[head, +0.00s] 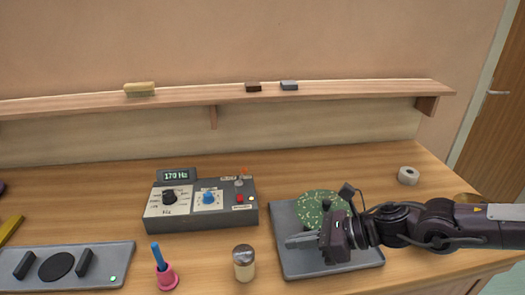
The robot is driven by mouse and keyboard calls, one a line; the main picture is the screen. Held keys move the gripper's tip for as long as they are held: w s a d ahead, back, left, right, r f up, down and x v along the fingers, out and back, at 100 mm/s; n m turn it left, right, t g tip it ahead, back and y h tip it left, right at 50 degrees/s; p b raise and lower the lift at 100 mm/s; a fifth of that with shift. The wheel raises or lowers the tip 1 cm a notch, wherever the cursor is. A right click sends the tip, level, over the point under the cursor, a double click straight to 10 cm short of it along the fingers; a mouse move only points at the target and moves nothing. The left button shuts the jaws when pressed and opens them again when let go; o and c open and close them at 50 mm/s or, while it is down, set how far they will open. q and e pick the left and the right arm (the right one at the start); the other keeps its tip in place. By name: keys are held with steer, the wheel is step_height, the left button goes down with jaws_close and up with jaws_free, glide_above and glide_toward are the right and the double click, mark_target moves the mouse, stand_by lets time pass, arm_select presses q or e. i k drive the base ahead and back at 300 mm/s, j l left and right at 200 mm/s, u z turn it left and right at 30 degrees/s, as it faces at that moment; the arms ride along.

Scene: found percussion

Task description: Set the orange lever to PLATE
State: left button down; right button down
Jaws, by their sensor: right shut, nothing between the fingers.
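The grey control box (200,217) stands on the bench left of centre. A small orange lever tip (244,171) shows at its back right corner, above small labels too tiny to read, so its setting cannot be told. My right gripper (290,241) is shut and empty. It is to the right of the box and apart from it, over the grey tray (296,266) with a green speckled disc (318,204). The gripper hides part of the tray and disc. My left gripper is not in view.
The box has a display (176,175) reading 170 Hz, a black knob (169,196), a blue knob (208,198) and a red button (240,198). A shaker (244,263) and a pink-based blue-handled object (165,273) stand in front. A tape roll (408,176) lies right.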

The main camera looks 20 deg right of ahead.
mark_target(244, 170)
steer(key=i+l, duration=0.55)
steer(key=i, duration=0.2)
